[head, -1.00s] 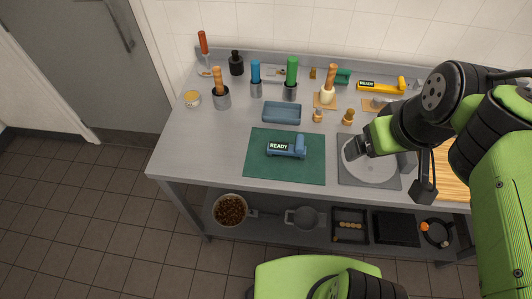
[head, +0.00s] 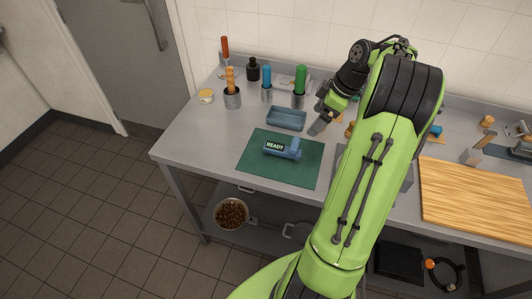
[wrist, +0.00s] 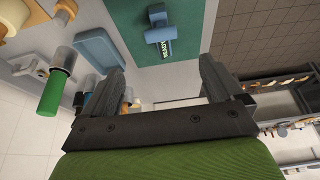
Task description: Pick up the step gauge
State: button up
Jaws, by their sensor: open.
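I cannot tell for certain which object is the step gauge; no label in view names it. A grey object with a pale wooden handle (head: 478,150) stands at the right of the counter. A blue device marked READY (head: 282,149) lies on the green mat (head: 255,168); it also shows in the wrist view (wrist: 159,32). My gripper (head: 319,124) is above the counter, right of the blue tray (head: 287,118). In the wrist view my gripper (wrist: 163,80) has its fingers spread, with nothing held between them. My arm hides part of the counter's middle and back.
Upright handled tools in cups, including a green one (head: 300,84), a blue one (head: 266,78) and a wooden one (head: 231,82), stand along the back left. A wooden board (head: 478,200) lies at the right. Pans and trays sit on the lower shelf. The front left counter is clear.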

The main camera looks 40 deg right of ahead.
aim_at(294, 143)
jog(key=b+x, duration=0.2)
jog(key=x, duration=1.3)
jog(key=shift+w+a+f+b, duration=0.15)
jog(key=shift+a+f+b, duration=0.05)
jog(key=shift+f+b, duration=0.2)
jog(key=shift+r, duration=0.15)
jog(key=c, duration=1.4)
